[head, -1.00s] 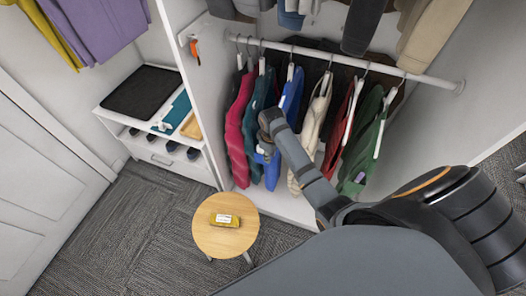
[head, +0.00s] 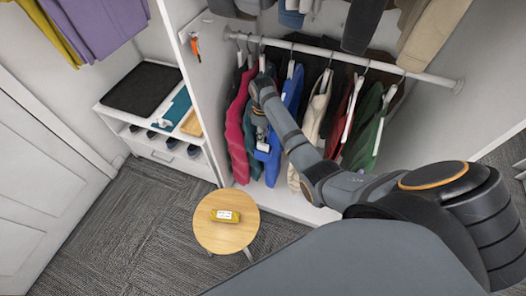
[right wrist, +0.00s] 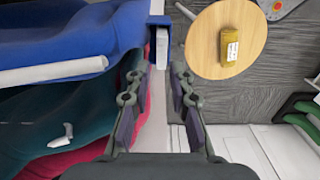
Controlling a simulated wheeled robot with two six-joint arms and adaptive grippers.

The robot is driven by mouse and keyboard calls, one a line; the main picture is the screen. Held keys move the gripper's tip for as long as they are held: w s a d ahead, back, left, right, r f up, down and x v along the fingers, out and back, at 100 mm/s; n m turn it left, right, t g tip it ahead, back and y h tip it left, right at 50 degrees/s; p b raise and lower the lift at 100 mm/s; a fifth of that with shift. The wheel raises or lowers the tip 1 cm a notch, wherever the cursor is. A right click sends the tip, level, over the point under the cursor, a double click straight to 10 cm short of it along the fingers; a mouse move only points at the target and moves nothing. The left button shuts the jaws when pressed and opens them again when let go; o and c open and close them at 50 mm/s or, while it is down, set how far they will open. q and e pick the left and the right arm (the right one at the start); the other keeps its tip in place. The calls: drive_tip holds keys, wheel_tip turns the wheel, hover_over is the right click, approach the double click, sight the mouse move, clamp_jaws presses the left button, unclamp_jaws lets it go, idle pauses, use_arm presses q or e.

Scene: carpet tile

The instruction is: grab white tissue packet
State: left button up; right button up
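The white tissue packet (right wrist: 162,48) sits in the blue pocket of the blue garment (right wrist: 70,30), its white face partly showing at the top middle of the right wrist view. In the head view a small white patch shows by my gripper on the blue garment (head: 290,95). My right gripper (right wrist: 158,73) is open and empty. Its two fingers point toward the packet and stand either side of its line, short of it. In the head view the right gripper (head: 262,138) hangs in front of the hanging clothes. My left gripper is not in view.
A round wooden stool (head: 225,236) bears a yellow packet with a white label (head: 225,215). Red, teal, cream and green garments hang from the rail (head: 340,60) around the blue one. A shelf unit (head: 107,112) stands at left. The carpet beside the stool is clear.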

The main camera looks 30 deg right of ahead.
drive_tip(key=f, duration=0.5)
drive_tip(key=shift+s+f, duration=0.1)
drive_tip(key=shift+s, duration=0.1)
clamp_jaws()
drive_tip(key=shift+p, duration=0.3)
wheel_tip(320, 180, up, 10)
